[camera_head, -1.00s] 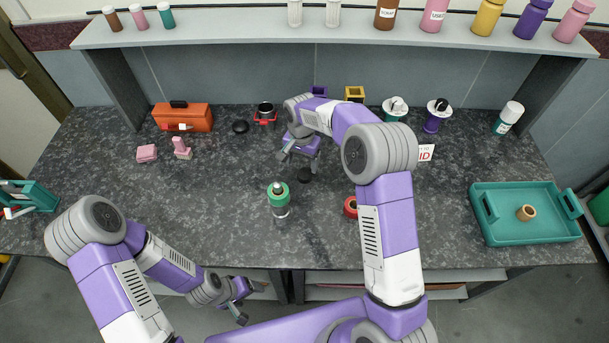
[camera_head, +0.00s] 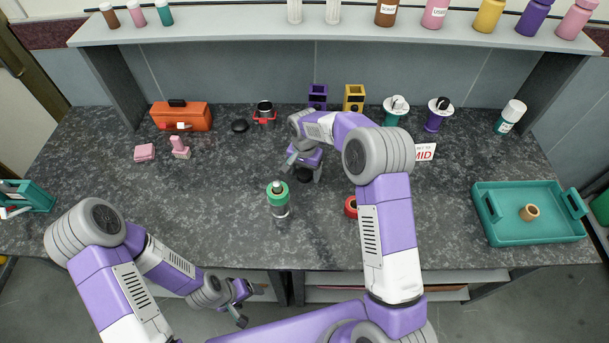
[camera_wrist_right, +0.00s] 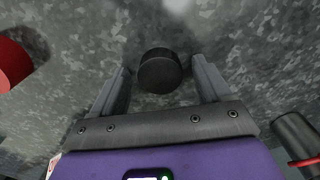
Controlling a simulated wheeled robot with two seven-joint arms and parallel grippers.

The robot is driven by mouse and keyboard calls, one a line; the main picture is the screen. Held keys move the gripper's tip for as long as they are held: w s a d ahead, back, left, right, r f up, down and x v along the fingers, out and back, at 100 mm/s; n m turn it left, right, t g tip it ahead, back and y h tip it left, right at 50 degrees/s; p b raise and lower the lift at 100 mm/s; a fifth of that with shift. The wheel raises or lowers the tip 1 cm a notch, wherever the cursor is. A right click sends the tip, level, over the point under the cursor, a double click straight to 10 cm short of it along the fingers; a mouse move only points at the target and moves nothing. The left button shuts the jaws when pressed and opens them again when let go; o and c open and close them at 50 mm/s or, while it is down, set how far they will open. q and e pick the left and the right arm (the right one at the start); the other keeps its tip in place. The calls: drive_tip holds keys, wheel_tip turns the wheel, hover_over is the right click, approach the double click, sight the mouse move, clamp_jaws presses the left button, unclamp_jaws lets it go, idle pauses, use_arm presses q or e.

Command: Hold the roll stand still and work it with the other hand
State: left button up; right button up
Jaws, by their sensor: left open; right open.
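I cannot tell for sure which object is the roll stand; a teal frame (camera_head: 27,196) with red and white parts stands at the far left edge of the counter. My right gripper (camera_head: 302,170) is open and low over the middle of the counter. In the right wrist view a short black cylinder (camera_wrist_right: 159,72) stands just ahead of and between the open fingers, with no visible contact. In the head view it is partly hidden by the gripper. My left gripper (camera_head: 247,306) is in front of the counter's front edge, open and away from all objects.
A green-topped bottle (camera_head: 279,198) and a red round part (camera_head: 351,207) stand near my right gripper. A teal tray (camera_head: 534,237) with a brown roll (camera_head: 529,212) lies at the right. An orange toolbox (camera_head: 182,118) stands at the back left. The front left counter is clear.

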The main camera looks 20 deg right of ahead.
sight(305, 173)
drive_tip(key=c, duration=1)
drive_tip(key=shift+c, duration=0.2)
wheel_tip(305, 173, up, 10)
drive_tip(key=p, duration=0.2)
